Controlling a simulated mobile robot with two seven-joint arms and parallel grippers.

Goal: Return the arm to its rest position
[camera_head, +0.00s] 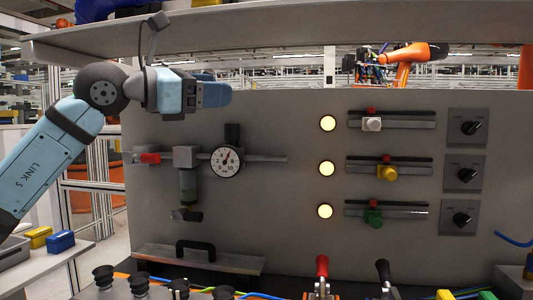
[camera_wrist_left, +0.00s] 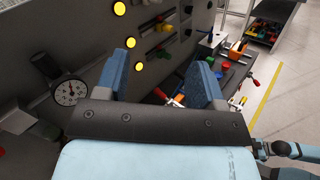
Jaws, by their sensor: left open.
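My left arm (camera_head: 45,155) comes in from the left, raised in front of the panel's upper left. My left gripper (camera_head: 222,94) points right, above the gauge and below the upper shelf. In the left wrist view its two blue fingers stand wide apart, and the gripper (camera_wrist_left: 160,80) is open with nothing between them. A light blue part of my right arm (camera_wrist_left: 308,153) shows at the right edge of that view. Its jaws are too small to read.
The grey panel (camera_head: 270,120) carries a round gauge (camera_head: 226,161), lit yellow lamps, sliders and knobs. A shelf (camera_head: 270,32) runs above the arm. Red (camera_head: 322,266) and black levers stand below. Blue and yellow boxes (camera_head: 60,241) sit at the lower left.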

